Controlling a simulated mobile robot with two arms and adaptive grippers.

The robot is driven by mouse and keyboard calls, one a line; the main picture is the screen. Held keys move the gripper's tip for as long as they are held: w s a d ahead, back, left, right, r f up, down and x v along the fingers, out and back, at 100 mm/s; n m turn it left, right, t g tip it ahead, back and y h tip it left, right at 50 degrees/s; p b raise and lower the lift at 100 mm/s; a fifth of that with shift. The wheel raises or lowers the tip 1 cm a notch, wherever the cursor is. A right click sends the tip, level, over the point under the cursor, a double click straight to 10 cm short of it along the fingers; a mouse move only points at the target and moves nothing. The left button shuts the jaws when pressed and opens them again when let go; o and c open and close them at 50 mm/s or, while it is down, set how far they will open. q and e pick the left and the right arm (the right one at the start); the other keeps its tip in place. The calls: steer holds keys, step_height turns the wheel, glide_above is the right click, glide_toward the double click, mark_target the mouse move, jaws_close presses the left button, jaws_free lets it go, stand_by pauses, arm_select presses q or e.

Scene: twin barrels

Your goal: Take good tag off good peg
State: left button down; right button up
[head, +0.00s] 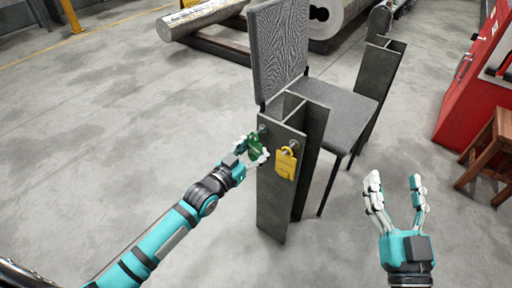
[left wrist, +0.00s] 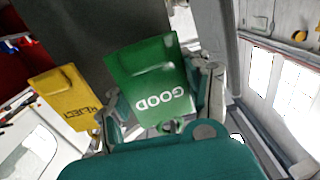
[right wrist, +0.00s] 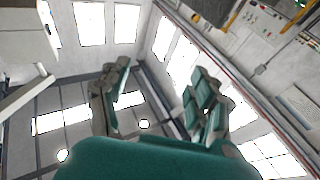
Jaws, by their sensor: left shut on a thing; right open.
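The green good tag (head: 254,147) is between the fingers of my left gripper (head: 257,156), beside the upper left of a grey steel post (head: 278,195). In the left wrist view the tag (left wrist: 150,75) reads GOOD upside down, with left gripper fingers (left wrist: 160,108) on both sides. The good peg (head: 262,129) shows just above the tag; whether the tag is still around it I cannot tell. The yellow reject tag (head: 286,164) hangs from the other peg (head: 293,145), to the right. My right gripper (head: 397,205) is open and empty, fingers up, well right of the post.
A grey chair (head: 335,104) stands right behind the post. Another steel post (head: 372,85) is further back. A red cabinet (head: 470,100) and a wooden stool (head: 490,160) are at the right. The floor at left is clear.

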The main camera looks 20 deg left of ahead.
arm_select(q)
steer(key=shift+r, duration=0.1)
arm_select(e)
steer(key=shift+w+f+g, duration=0.25)
steer(key=shift+f+g, duration=0.45)
steer(key=shift+f, duration=0.4)
arm_select(q)
steer(key=shift+s+p, duration=0.1)
steer(key=shift+p, duration=0.25)
arm_select(e)
steer(key=shift+d+f, duration=0.1)
